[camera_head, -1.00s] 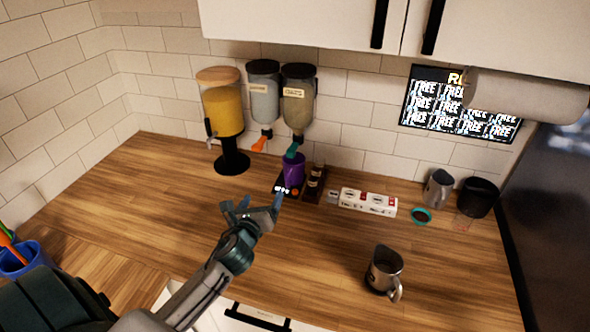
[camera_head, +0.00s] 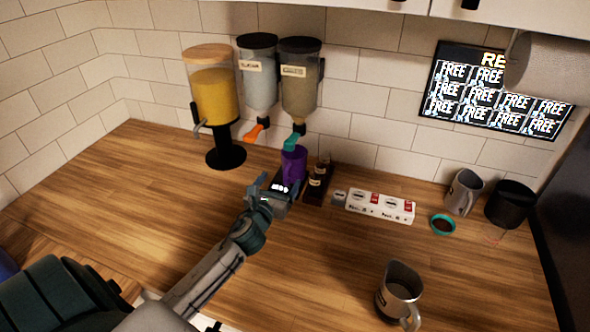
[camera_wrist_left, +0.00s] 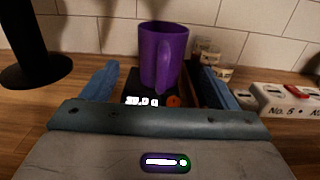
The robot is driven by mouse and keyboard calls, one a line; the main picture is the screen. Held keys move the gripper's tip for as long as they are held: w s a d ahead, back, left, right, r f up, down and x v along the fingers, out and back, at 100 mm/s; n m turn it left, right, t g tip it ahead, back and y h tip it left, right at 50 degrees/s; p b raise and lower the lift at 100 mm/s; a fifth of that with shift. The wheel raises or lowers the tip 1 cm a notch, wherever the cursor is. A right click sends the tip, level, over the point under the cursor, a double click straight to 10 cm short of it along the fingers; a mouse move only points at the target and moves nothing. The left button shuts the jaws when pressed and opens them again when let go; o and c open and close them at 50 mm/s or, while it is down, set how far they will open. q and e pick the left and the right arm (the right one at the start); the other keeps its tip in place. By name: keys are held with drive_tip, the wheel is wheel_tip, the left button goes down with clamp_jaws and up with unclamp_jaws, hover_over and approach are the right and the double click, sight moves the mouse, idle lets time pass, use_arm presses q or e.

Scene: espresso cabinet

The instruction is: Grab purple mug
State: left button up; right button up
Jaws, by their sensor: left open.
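The purple mug (camera_head: 294,164) stands upright on a small black scale with a lit readout (camera_head: 280,187), below the teal spout of the right-hand wall dispenser. In the left wrist view the mug (camera_wrist_left: 160,58) is ahead, near the middle, with its handle facing the camera. My left gripper (camera_head: 270,186) is open, just in front of the scale and mug. Its blue fingers (camera_wrist_left: 160,84) stand to either side of the mug's line in the left wrist view, with the mug beyond the palm. I cannot tell whether they touch it. My right gripper is not in view.
Small dark bottles (camera_head: 318,180) stand close right of the mug. A white labelled box (camera_head: 380,206) lies further right. A juice dispenser (camera_head: 213,100) stands left. A metal pitcher (camera_head: 399,292) is at the front right. The counter's left part is clear.

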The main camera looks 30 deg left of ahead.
sight(289, 165)
use_arm(q)
drive_tip(key=x, duration=0.3)
drive_tip(key=shift+w+r+p, duration=0.1)
drive_tip(key=shift+r+p, duration=0.2)
drive_tip(key=shift+p, duration=0.1)
drive_tip(key=x, duration=0.2)
drive_tip(key=p+x, duration=0.1)
drive_tip(key=x, duration=0.1)
drive_tip(key=shift+w+d+f, duration=0.15)
drive_tip(key=shift+w, duration=0.2)
drive_tip(key=shift+w+f, duration=0.15)
drive_tip(key=shift+w, duration=0.45)
drive_tip(key=shift+s, duration=0.1)
drive_tip(key=c, duration=0.9)
drive_tip(key=shift+c, duration=0.7)
drive_tip(key=shift+r, duration=0.2)
